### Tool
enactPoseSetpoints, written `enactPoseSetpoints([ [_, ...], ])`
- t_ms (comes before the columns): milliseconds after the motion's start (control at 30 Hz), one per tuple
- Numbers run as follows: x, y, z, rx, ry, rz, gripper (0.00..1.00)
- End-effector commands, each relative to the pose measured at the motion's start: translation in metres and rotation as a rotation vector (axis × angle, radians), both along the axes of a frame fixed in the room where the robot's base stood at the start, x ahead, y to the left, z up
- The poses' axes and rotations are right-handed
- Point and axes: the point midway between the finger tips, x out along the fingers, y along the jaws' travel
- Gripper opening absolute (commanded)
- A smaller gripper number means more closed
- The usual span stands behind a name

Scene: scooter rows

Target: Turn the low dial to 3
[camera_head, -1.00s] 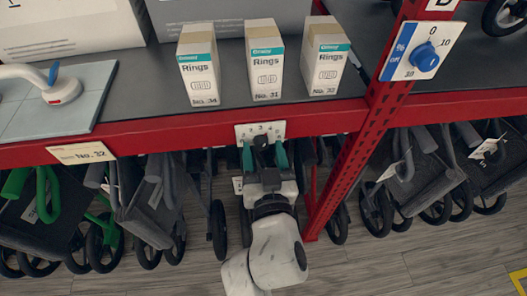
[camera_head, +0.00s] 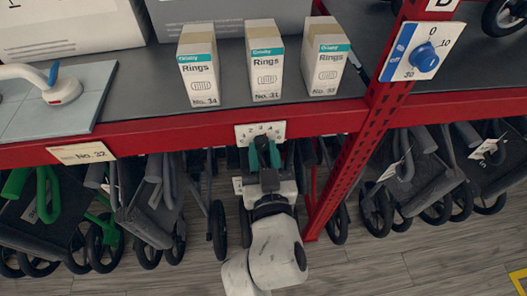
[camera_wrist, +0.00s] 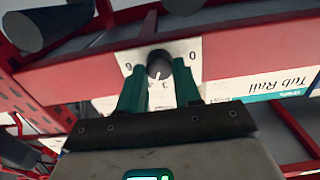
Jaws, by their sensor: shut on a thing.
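The low dial is a dark round knob (camera_wrist: 159,64) on a white number plate (camera_wrist: 187,49). In the head view, the plate (camera_head: 241,132) is fixed to the red front beam below the boxes. A white pointer mark shows on the knob in the wrist view, near the 3 and 4; its exact reading is too small to tell. My gripper (camera_head: 264,146), with teal fingers, reaches the dial from below. It also shows in the wrist view (camera_wrist: 159,72), with one finger on each side of the knob, shut on it. The fingers partly hide the plate.
Another dial, blue (camera_head: 425,57), sits on a white plate on the red post, higher right. Several Rings boxes (camera_head: 265,70) stand on the shelf above. Folded walkers or scooters with wheels (camera_head: 160,200) stand under the beam on both sides. A red post (camera_head: 345,180) is close right.

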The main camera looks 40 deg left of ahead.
Motion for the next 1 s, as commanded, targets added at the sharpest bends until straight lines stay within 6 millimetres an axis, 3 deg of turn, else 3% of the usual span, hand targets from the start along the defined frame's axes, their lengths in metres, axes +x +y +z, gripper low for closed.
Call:
enactPoseSetpoints([
  [533,-0.0007,0.0004,0.0001,-0.227,-0.265,0.0,0.03],
  [1000,-0.0015,0.001,-0.0007,-0.296,-0.347,0.001,0.03],
])
